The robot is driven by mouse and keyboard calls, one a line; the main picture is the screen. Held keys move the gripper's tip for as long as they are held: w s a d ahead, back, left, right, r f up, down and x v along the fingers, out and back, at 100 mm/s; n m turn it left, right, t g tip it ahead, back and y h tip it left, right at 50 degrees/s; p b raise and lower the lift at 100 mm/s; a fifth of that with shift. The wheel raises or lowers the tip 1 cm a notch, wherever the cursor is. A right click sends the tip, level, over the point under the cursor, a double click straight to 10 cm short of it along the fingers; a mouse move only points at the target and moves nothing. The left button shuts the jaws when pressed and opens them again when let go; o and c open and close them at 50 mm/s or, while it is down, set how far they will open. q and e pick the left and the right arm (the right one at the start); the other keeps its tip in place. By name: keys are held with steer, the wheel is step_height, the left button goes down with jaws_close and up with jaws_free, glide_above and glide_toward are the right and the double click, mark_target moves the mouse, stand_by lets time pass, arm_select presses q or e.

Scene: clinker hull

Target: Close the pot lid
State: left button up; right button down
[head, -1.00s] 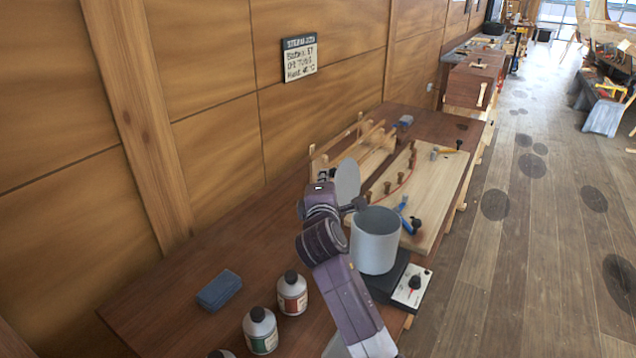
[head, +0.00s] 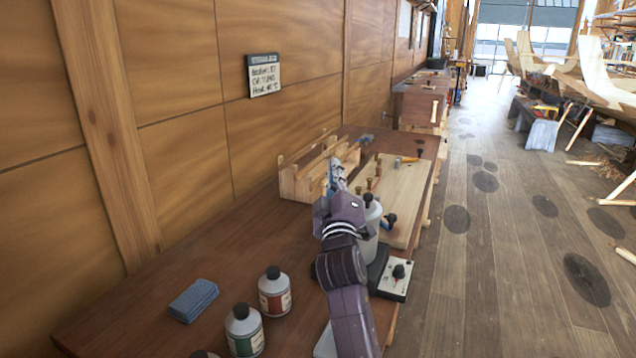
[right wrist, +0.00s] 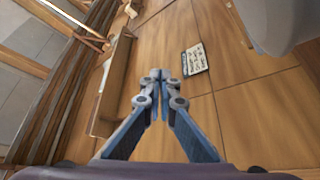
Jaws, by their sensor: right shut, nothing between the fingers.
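The light grey pot (head: 371,219) stands on the hotplate near the table's front edge. My right arm hides much of it in the head view. The lid's dark knob (head: 368,198) shows over the top of the pot, and the upright lid disc no longer shows. Whether the lid lies fully flat on the rim I cannot tell. My right gripper (head: 337,168) is beyond the pot, over the table, with its fingers together and empty. In the right wrist view its fingertips (right wrist: 160,76) meet, and a large pale rounded surface fills the top right corner. My left gripper is not in view.
The hotplate's control box (head: 396,277) is right of the pot. A wooden board (head: 408,200) with pegs and a wooden rack (head: 297,181) are beyond. The wall is on the left.

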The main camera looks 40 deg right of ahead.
steer(key=shift+s+d+f, duration=0.1)
steer(key=shift+s+d, duration=0.2)
steer(key=shift+s, duration=0.2)
steer(key=shift+s+d+f, duration=0.65)
steer(key=shift+s+d, duration=0.2)
steer(key=shift+s, duration=0.15)
steer(key=shift+s+d+f, duration=0.15)
steer(key=shift+s+f, duration=0.1)
steer(key=shift+s, duration=0.05)
steer(key=shift+s+d+f, duration=0.25)
steer(key=shift+s+f, duration=0.25)
steer(key=shift+f, duration=0.1)
steer(key=shift+s+d+f, duration=0.25)
steer(key=shift+s+f, duration=0.2)
steer(key=shift+f, duration=0.15)
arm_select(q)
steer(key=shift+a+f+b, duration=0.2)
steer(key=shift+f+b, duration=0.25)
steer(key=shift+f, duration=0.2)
arm_select(e)
steer(key=shift+s+d+f, duration=0.15)
steer(key=shift+s+f, duration=0.05)
steer(key=shift+f, duration=0.3)
steer(key=shift+s+d+f, duration=0.1)
steer(key=shift+s+f, duration=0.1)
steer(key=shift+f, duration=0.25)
steer(key=shift+f, duration=0.2)
